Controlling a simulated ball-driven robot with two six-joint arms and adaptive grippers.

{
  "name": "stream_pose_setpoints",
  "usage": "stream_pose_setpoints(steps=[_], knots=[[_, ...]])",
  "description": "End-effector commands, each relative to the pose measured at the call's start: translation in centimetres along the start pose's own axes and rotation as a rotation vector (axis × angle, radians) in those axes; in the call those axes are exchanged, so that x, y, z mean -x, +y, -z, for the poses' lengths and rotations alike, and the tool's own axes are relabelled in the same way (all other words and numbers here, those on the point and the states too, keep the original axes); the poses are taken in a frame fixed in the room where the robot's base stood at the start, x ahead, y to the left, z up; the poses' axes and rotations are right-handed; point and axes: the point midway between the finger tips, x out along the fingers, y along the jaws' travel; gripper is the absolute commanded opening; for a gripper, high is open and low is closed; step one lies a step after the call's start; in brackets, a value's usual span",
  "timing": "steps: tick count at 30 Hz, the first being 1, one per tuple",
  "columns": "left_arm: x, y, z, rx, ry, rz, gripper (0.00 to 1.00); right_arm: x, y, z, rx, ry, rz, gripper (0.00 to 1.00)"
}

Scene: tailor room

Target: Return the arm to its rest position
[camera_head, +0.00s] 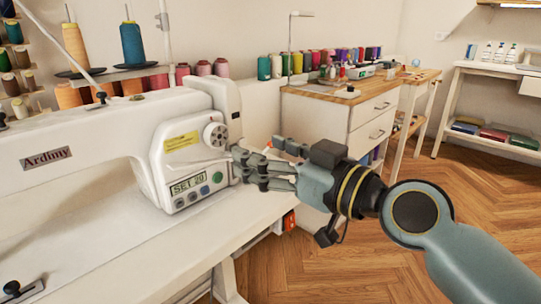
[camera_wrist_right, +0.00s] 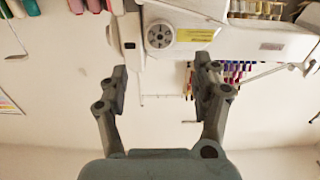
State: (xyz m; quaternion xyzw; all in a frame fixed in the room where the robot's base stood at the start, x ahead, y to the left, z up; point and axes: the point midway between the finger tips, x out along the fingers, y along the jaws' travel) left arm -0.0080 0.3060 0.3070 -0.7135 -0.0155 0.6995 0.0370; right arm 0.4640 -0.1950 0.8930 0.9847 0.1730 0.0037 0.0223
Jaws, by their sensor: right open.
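My right gripper (camera_head: 243,165) is in front of the right end of the white sewing machine (camera_head: 95,135), beside its control panel. In the right wrist view the right gripper (camera_wrist_right: 162,75) has its two fingers spread wide with nothing between them. The machine's handwheel (camera_wrist_right: 158,36) shows beyond the fingertips, and it also shows in the head view (camera_head: 215,135). The display (camera_head: 188,185) reads SET 20. Whether the fingers touch the machine I cannot tell. My left gripper is not in view.
The machine stands on a white table (camera_head: 110,265). Thread cones (camera_head: 132,43) stand behind it. A wooden-topped cabinet (camera_head: 335,115) with many spools is at the back, and a white shelf (camera_head: 495,100) is at the right. The wooden floor (camera_head: 400,270) on the right is open.

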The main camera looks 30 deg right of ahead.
Motion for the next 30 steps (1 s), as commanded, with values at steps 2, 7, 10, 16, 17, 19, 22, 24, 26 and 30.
stream_pose_setpoints(steps=[2, 7, 10, 16, 17, 19, 22, 24, 26, 30], knots=[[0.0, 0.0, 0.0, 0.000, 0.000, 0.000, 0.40, 0.5, 0.0, 0.0, 0.000, 0.000, 0.001, 0.66], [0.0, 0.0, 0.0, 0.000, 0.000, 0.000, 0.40, 0.9, 0.0, 0.0, -0.001, 0.001, 0.000, 0.66], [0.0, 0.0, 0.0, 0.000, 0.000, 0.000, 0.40, 0.8, 0.0, 0.0, -0.002, 0.001, 0.000, 0.66], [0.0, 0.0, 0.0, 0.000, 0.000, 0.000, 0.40, 0.8, 0.0, 0.0, -0.001, 0.001, 0.000, 0.66], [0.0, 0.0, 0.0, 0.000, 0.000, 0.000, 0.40, 0.8, 0.0, 0.0, -0.001, 0.001, 0.000, 0.66], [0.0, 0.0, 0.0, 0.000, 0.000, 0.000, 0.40, 0.8, -0.1, 0.0, -0.001, -0.001, 0.002, 0.66], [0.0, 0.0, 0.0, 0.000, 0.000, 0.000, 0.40, 1.2, -0.8, -1.0, -0.001, -0.050, 0.026, 0.66], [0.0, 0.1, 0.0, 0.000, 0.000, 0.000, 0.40, 2.2, -2.0, -2.9, 0.000, -0.146, 0.063, 0.66], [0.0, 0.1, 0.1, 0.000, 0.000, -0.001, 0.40, 3.7, -3.2, -5.4, -0.004, -0.277, 0.097, 0.66], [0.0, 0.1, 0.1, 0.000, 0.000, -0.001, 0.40, 9.1, -4.5, -11.4, -0.033, -0.636, 0.099, 0.66]])
